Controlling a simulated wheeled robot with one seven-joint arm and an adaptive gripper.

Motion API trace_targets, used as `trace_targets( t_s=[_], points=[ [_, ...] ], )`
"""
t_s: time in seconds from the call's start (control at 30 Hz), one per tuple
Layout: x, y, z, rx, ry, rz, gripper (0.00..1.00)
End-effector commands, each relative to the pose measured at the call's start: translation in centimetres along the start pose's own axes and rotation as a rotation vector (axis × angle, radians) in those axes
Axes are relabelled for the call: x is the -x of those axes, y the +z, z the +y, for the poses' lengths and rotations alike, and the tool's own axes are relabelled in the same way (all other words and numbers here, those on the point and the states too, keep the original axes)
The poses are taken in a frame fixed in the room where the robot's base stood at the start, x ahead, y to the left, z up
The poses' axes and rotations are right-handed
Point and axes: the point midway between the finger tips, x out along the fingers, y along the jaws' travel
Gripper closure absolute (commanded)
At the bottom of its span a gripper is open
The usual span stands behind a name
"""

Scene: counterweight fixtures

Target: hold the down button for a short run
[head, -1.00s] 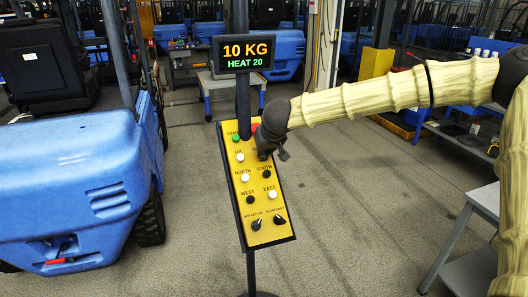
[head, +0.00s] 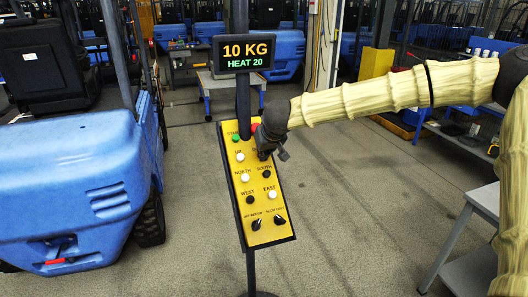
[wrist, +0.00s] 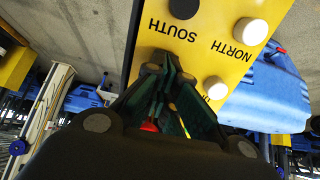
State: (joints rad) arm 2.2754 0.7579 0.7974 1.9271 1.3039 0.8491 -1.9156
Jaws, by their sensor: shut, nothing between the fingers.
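A yellow control panel (head: 263,208) tilts on a dark post and carries labelled buttons. The white UP button (head: 240,157) shows at its upper left; in the wrist view a white button (wrist: 215,88) with a partly hidden label sits right of my fingers. My gripper (head: 264,154) is at the panel's upper right, where the button opposite UP would be. The down button and its label are hidden behind it. In the wrist view my gripper (wrist: 168,75) has its fingertips together over the panel, with nothing held. I cannot tell whether they touch or press the button.
Below are the NORTH (head: 245,178), SOUTH (head: 266,174), WEST (head: 250,200) and EAST (head: 272,194) buttons and two knobs. A green button (head: 236,138) and a partly hidden red button (head: 255,127) are above. A display (head: 245,52) reads 10 KG, HEAT 20. A blue forklift (head: 75,185) stands left.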

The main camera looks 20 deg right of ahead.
Motion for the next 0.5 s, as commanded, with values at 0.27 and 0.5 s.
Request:
trace_targets(
  t_s=[0.27, 0.5],
  points=[
    [0.3, -0.1, 0.0, 0.0, 0.0, -0.001, 1.0],
    [2.3, -0.3, 0.0, 0.001, 0.0, 0.0, 1.0]
  ],
)
